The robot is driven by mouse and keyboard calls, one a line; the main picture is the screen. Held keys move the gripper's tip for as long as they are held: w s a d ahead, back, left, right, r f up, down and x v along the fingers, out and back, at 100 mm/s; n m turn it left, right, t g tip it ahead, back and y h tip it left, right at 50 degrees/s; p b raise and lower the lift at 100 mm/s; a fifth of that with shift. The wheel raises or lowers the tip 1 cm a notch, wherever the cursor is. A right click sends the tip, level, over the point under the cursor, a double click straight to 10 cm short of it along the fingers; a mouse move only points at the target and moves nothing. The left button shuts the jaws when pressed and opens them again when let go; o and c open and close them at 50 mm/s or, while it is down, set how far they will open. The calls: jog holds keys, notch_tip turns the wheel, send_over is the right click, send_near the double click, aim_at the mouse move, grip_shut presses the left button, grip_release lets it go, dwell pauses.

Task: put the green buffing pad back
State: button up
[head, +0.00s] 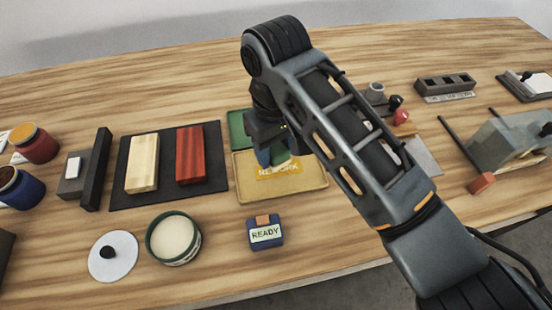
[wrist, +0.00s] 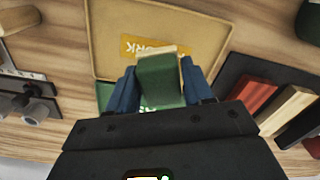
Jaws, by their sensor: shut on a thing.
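The green buffing pad (wrist: 160,82), with a pale edge, is held between the blue fingers of my gripper (wrist: 160,74) in the wrist view. My gripper (head: 274,156) is shut on it above the tan tray (head: 300,192) with a yellow "REWORK" label (head: 280,171). The pad partly covers the label in the wrist view. In the head view my gripper hides most of the pad. A green surface (head: 238,130) lies behind the tan tray, partly hidden by my gripper. I cannot tell whether the pad touches the tray.
A dark mat (head: 160,150) with a pale block (head: 142,163) and a red block (head: 190,154) lies left of the tray. A blue "READY" box (head: 265,236), a green-rimmed round tin (head: 173,240) and a white lid (head: 113,262) stand in front. Jars (head: 36,145) are at far left.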

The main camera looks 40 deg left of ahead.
aim_at(276, 161)
jog(key=shift+f, duration=1.95)
jog(key=shift+f, duration=0.1)
jog(key=o, duration=1)
jog(key=shift+o, duration=0.2)
notch_tip(276, 161, up, 12)
jog(key=shift+r+p, duration=0.15)
jog(key=shift+p, duration=0.15)
